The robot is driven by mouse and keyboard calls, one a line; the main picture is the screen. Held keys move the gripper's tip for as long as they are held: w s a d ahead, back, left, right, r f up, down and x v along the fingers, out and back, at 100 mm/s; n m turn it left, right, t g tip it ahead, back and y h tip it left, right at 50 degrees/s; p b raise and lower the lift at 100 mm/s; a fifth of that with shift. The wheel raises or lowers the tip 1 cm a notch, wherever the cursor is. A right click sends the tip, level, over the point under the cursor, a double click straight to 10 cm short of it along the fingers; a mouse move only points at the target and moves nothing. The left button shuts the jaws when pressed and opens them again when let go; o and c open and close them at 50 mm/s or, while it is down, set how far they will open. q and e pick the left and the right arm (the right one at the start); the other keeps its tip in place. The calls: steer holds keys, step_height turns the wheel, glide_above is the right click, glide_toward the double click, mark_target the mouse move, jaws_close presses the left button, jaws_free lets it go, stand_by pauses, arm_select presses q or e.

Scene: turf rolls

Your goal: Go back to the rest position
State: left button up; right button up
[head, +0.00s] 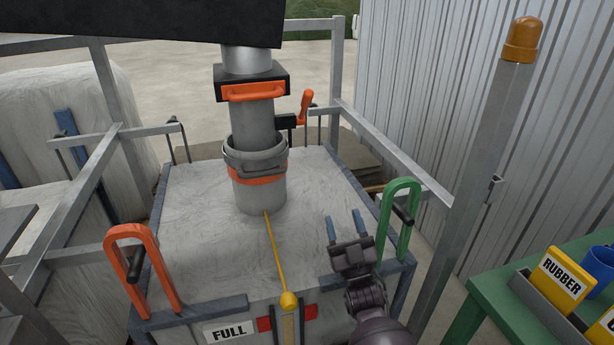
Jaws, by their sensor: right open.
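My right gripper (345,227) reaches in from the bottom right, over the front right part of the white bulk bag (190,232). Its two blue fingers stand apart with nothing between them. The gripper is left of the green loop handle (401,215) and apart from it. My left gripper is not in the view.
A grey spout (253,120) with an orange-handled clamp (254,91) meets the bag top. A yellow cord ends in a ball (289,300) near a FULL sign (229,331). An orange loop (140,265), metal post (482,180) and green table (500,312) stand around.

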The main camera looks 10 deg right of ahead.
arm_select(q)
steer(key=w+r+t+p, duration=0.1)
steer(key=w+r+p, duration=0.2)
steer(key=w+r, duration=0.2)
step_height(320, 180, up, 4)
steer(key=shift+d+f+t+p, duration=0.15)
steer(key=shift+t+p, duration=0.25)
arm_select(e)
steer(key=s+d+f+m+g+h, duration=0.1)
steer(key=s+f+g, duration=0.4)
steer(key=s, duration=0.5)
steer(key=s+d+f+g+h, duration=0.1)
steer(key=s+d+f+g, duration=0.2)
steer(key=s, duration=0.8)
steer(key=s+d+f+m+g, duration=0.1)
steer(key=s+d+f+g, duration=0.1)
steer(key=s+f+g, duration=0.5)
steer(key=s+f, duration=0.3)
steer(key=s, duration=0.1)
steer(key=shift+d+m+h, duration=0.25)
steer(key=shift+m+h, duration=0.05)
steer(key=shift+h, duration=0.1)
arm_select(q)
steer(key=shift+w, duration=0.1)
